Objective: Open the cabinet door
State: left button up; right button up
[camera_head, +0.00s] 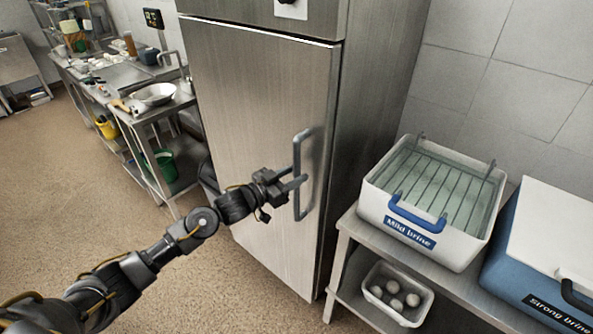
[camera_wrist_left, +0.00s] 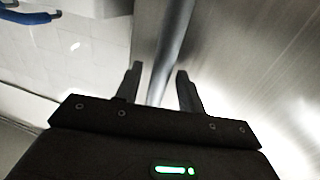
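The tall steel cabinet door (camera_head: 250,100) is closed, its edge flush with the frame. Its vertical bar handle (camera_head: 297,155) is on the right side of the door. My left gripper (camera_head: 298,183) reaches in from the left at the handle's middle. In the left wrist view the gripper (camera_wrist_left: 158,82) has its two fingers apart. The handle bar (camera_wrist_left: 172,45) runs between them, with a gap visible beside it, so the fingers do not look closed on it. My right gripper is not in view.
Right of the cabinet, a steel table (camera_head: 345,228) holds a white "Mild brine" basin (camera_head: 385,215) and a blue "Strong brine" box (camera_head: 515,285). A tray of white balls (camera_head: 372,298) sits below. Left is a counter with a pan (camera_head: 153,94). The floor (camera_head: 150,250) before the door is clear.

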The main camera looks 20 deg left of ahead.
pick_arm(q)
jog(key=shift+w+d, duration=0.3)
jog(key=shift+w, duration=0.1)
grip_shut()
